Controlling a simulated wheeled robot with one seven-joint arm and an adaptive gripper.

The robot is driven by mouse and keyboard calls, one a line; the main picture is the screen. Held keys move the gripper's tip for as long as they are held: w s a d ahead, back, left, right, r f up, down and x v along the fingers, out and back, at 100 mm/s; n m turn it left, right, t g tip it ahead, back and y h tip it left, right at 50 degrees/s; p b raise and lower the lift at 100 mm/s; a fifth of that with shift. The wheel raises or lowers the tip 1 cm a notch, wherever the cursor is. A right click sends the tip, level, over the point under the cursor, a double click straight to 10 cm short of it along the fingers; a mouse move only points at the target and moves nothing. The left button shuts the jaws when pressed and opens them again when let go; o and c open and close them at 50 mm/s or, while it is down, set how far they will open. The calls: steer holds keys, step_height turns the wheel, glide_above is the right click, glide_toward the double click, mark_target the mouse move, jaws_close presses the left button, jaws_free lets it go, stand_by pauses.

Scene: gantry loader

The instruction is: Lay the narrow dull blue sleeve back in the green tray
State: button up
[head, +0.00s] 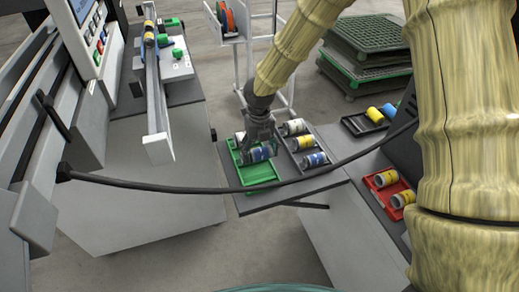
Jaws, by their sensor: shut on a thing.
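A dull blue sleeve (262,154) with a pale end lies on its side at the green tray. My gripper (260,143) points down from above and is shut on it. The green tray (262,173) sits on the left part of a grey shelf; its front part is empty. The sleeve is over the tray's middle, and I cannot tell whether it touches the floor of the tray. Something pale (240,137) shows at the tray's back, partly hidden by my gripper.
A dark tray (291,154) right beside holds white, yellow and blue sleeves. A red tray (376,196) with two yellow-banded sleeves and a black tray (352,122) stand further right. A black cable (180,188) crosses the view. A grey rail (157,110) stands left.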

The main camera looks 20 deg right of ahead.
steer(key=shift+f+b, duration=3.35)
steer(key=shift+f, duration=1.9)
steer(key=o, duration=1.4)
steer(key=shift+o, duration=0.2)
steer(key=shift+r, duration=0.1)
step_height(320, 180, up, 12)
steer(key=shift+f, duration=0.1)
step_height(320, 180, up, 6)
steer(key=p, duration=0.5)
steer(key=shift+p, duration=0.4)
